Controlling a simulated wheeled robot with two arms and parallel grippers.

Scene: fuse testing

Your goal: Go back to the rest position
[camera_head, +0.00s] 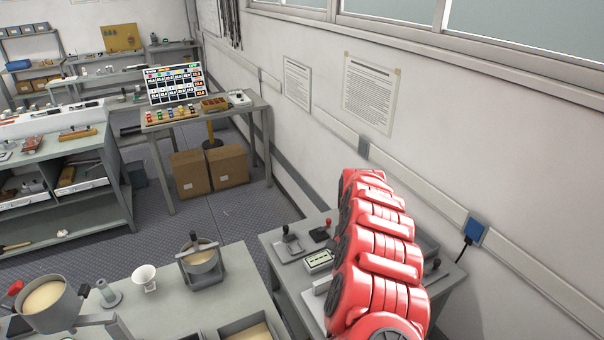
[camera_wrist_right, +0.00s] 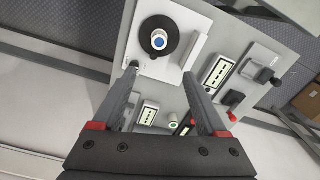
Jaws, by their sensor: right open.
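My right arm (camera_head: 375,255) is red and stretches out from the bottom of the head view over the small grey table by the wall. My right gripper (camera_wrist_right: 160,98) is open in the right wrist view, with its two dark fingers apart and nothing between their tips. It points down at the table, above a white device with a black round part and a blue-centred knob (camera_wrist_right: 159,40). The right gripper is hidden behind the arm in the head view. My left gripper is in neither view.
The small table (camera_head: 278,262) carries a lever device (camera_head: 291,243) and a fuse-like block (camera_head: 319,261). A wall with a blue socket box (camera_head: 475,231) runs close to the right of the arm. A bench with pots (camera_head: 200,258) stands left. Cardboard boxes (camera_head: 190,174) lie farther back.

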